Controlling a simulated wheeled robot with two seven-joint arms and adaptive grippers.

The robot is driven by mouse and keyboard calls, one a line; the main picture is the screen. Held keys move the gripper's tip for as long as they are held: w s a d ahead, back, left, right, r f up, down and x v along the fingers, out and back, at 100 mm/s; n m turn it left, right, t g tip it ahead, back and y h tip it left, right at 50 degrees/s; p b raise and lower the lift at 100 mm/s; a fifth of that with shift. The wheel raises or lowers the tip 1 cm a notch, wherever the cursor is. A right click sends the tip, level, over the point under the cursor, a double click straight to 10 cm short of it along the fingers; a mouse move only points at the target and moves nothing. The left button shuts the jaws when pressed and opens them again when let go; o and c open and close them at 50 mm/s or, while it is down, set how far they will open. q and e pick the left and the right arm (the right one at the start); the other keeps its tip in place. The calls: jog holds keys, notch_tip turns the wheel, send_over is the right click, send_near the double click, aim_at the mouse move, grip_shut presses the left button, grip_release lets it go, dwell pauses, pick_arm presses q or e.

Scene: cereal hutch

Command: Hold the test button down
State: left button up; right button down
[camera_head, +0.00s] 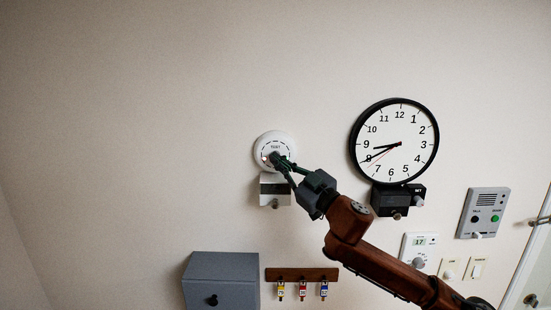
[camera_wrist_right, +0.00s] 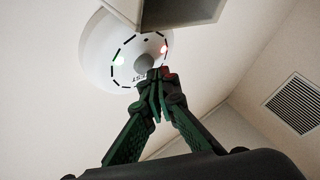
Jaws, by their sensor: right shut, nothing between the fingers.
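The round white alarm (camera_head: 262,139) with the word TEST on its face is mounted on the wall, left of the clock. It also shows in the right wrist view (camera_wrist_right: 97,50), with a green light and a red light lit. Its grey round test button (camera_wrist_right: 145,63) is at the middle of the face. My right gripper (camera_head: 276,158) is shut and empty, its tips in front of the button. In the right wrist view the fingertips (camera_wrist_right: 158,77) overlap the button's lower edge; I cannot tell whether they press it. My left gripper is not in view.
A black-rimmed clock (camera_head: 394,141) with a black box (camera_head: 397,200) below is to the right. A grey cabinet (camera_head: 221,280) and a key rack (camera_head: 302,274) are lower. The wall at left is bare.

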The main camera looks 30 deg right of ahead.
jog(key=shift+s+a, duration=0.1)
jog(key=shift+s, duration=0.1)
jog(key=s+a, duration=0.1)
jog(key=s+b, duration=0.1)
jog(key=s+a+b, duration=0.1)
jog(key=s, duration=0.1)
jog(key=shift+s+a, duration=0.1)
jog(key=shift+a, duration=0.2)
